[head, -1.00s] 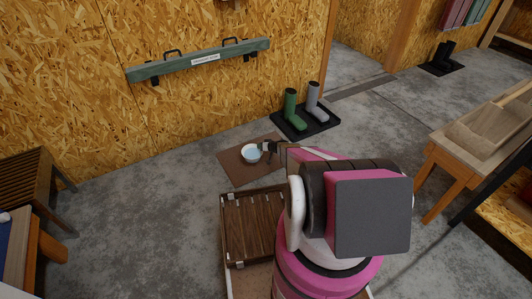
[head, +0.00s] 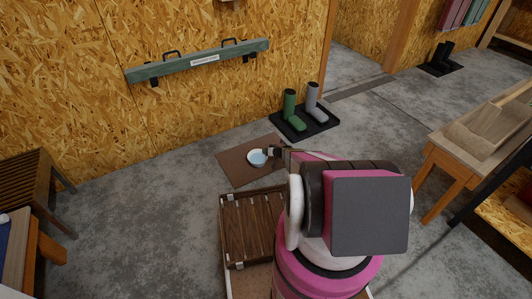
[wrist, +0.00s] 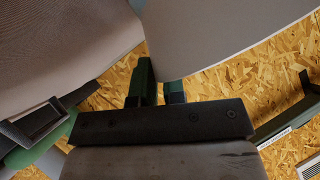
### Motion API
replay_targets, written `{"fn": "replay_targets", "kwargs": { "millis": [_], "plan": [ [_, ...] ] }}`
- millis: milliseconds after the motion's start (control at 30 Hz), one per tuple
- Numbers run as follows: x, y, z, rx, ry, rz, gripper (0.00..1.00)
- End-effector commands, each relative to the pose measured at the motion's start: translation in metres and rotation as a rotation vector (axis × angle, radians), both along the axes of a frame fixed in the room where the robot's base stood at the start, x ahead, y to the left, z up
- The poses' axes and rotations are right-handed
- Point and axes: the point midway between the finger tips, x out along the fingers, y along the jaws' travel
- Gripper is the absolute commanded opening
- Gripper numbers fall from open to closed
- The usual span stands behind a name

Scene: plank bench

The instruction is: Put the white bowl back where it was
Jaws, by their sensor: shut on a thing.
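The white bowl (head: 256,161) is small in the head view, with a pale bluish inside, and looks upright over the brown mat (head: 236,173) on the floor. I cannot tell whether it touches the mat or hangs a little above it. My gripper (head: 269,152) is at the bowl's right rim and shut on it. In the wrist view, the finger ends (wrist: 158,88) reach a large smooth grey surface that appears to be the bowl (wrist: 225,35), cut off by the frame edge.
Green boots (head: 290,108) and grey boots (head: 313,103) stand on a black tray (head: 300,130) behind right. A slatted wooden crate (head: 248,228) lies just in front of the mat. A green rail (head: 190,62) hangs on the chipboard wall. Floor left of the mat is clear.

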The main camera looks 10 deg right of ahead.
Motion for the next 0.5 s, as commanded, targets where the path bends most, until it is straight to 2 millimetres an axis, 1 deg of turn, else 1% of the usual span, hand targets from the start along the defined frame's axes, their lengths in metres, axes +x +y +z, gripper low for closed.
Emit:
{"fn": "replay_targets", "kwargs": {
  "millis": [133,167,200,233,500],
  "plan": [
    [0.0001,0.0002,-0.0002,0.002,0.000,-0.001,0.00],
    [-0.0001,0.0001,-0.0013,0.000,0.000,0.000,0.17],
    [-0.0001,0.0001,-0.0011,0.000,0.000,0.000,0.30],
    [0.0000,0.0001,-0.0010,0.000,0.000,0.000,0.36],
    [-0.0001,0.0001,-0.0004,0.000,0.000,0.000,0.36]
  ]
}}
